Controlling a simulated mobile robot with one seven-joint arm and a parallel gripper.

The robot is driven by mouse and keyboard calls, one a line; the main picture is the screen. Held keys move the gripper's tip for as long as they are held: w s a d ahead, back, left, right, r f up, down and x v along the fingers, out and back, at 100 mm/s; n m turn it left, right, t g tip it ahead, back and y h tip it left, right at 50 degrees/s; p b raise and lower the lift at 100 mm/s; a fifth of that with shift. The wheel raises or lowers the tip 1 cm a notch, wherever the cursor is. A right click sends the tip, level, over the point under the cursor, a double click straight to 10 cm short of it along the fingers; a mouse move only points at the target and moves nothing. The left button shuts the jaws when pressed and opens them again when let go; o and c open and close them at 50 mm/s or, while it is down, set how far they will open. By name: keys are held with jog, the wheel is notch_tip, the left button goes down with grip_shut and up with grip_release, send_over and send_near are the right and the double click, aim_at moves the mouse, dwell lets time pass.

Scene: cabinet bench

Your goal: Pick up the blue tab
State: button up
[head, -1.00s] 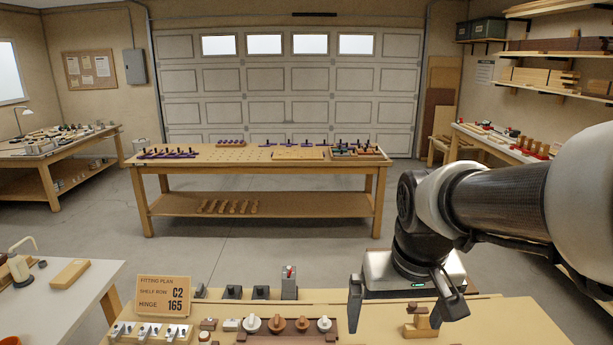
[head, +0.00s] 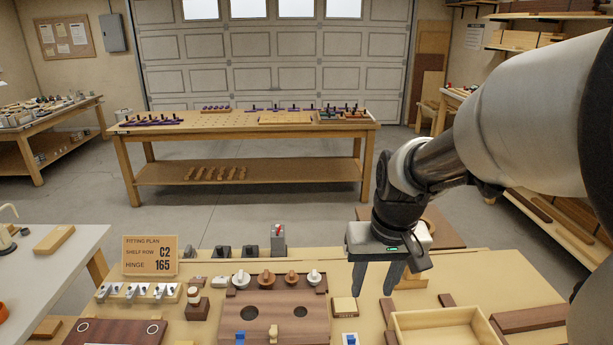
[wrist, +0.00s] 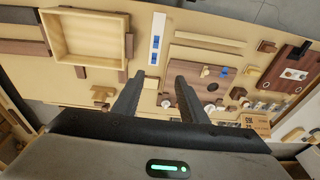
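Several small blue pieces are in view, and I cannot tell which one is the blue tab. In the head view, one blue piece (head: 240,338) stands at the front of the brown board (head: 301,311), cut by the picture's lower edge. Another blue piece (head: 350,339) sits on a white strip (head: 344,333) right of that board. In the wrist view, the white strip (wrist: 161,23) bears blue pieces (wrist: 156,42), and more blue shows on the board (wrist: 224,71). My gripper (head: 376,291), also in the wrist view (wrist: 158,78), is open and empty above the bench, apart from these pieces.
A shallow wooden tray (head: 396,326) lies to the right of the strip. A small wooden block (head: 344,309) stands beside the board. Knobs (head: 267,279) line the board's back edge, and a plan sign (head: 150,255) stands at the left.

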jog(key=w+f+b, duration=0.1)
jog(key=f, duration=0.7)
jog(key=w+d+f+g+b, duration=0.1)
jog(key=w+f, duration=0.1)
jog(key=f, duration=0.7)
jog(key=w+f+g+b, duration=0.1)
jog(key=f, duration=0.8)
jog(key=shift+w+d, duration=0.15)
jog(key=shift+w, duration=0.2)
jog(key=shift+a+f, duration=0.15)
jog(key=shift+f, duration=1.45)
jog(key=shift+a+f, duration=0.15)
jog(key=shift+f, duration=1.4)
jog(key=c, duration=0.9)
